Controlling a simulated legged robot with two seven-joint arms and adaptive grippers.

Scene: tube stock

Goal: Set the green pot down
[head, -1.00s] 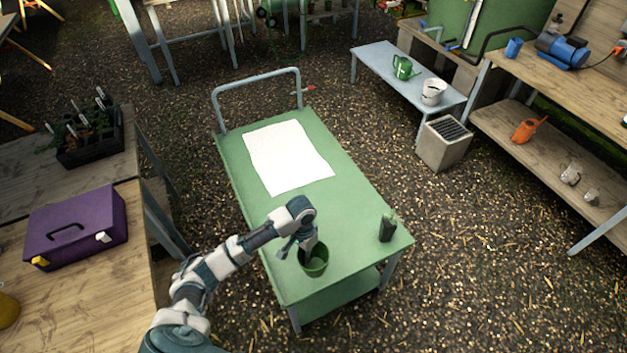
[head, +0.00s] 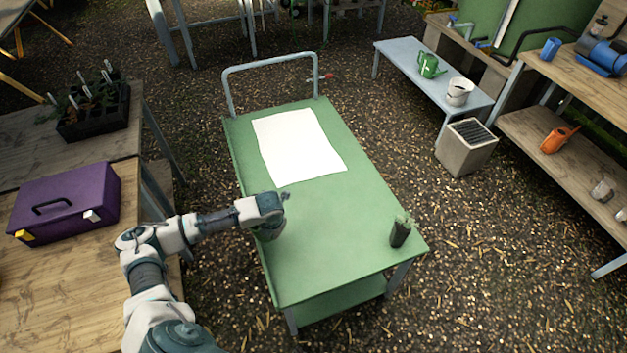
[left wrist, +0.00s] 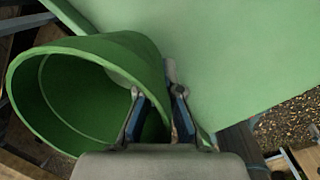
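The green pot (left wrist: 62,88) fills the left of the left wrist view, its open mouth towards the camera. My left gripper (left wrist: 160,92) is shut on its wall, one finger inside the rim and one outside. In the head view my left gripper (head: 271,226) is over the left side of the green cart top (head: 330,225) and hides most of the pot. I cannot tell whether the pot touches the cart. My right gripper is not in view.
A white sheet (head: 298,145) lies on the far half of the cart. A small dark pot with a plant (head: 400,233) stands at its near right corner. The cart top between them is clear. A wooden bench with a purple box (head: 65,202) stands at left.

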